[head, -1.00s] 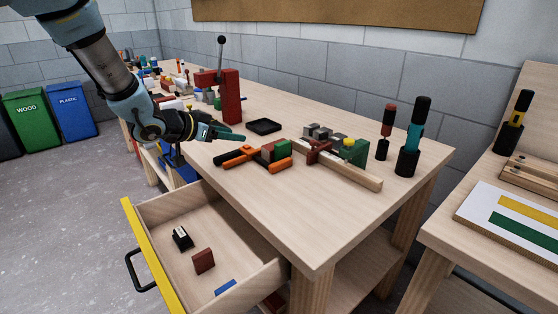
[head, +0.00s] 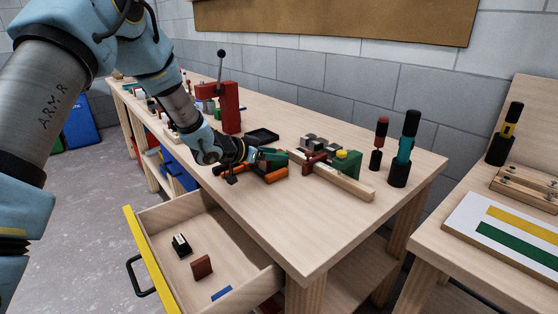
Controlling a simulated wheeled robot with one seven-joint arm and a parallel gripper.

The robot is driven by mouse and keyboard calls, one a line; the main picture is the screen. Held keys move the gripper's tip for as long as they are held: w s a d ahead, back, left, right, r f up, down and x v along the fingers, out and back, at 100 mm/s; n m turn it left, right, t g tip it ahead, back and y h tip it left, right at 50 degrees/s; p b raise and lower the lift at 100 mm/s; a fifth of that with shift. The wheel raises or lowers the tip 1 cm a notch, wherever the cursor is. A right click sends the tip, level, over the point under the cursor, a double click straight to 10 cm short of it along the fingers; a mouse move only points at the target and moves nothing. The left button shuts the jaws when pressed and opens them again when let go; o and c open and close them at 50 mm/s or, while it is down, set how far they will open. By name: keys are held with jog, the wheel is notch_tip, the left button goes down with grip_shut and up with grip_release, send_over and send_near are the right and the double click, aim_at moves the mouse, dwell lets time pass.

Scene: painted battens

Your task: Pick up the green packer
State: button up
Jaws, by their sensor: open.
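The green packer (head: 281,158) lies on the workbench (head: 320,235), by the orange-handled clamp (head: 276,174) and left of the long pale batten. It is largely hidden by my gripper (head: 270,155). My gripper is low over the bench at the packer, with its teal fingers open. Whether the fingers touch the packer or stand on both sides of it cannot be told from this view.
A pale batten (head: 350,184) with a dark red clamp (head: 314,161) and a green block (head: 349,165) lies just right. A black tray (head: 262,136) and red press (head: 230,108) stand behind. An open drawer (head: 190,222) juts out in front. The bench's front right corner is clear.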

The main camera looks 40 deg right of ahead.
jog(key=shift+d+f, duration=0.1)
jog(key=shift+d, duration=0.05)
grip_shut()
dwell(0.4)
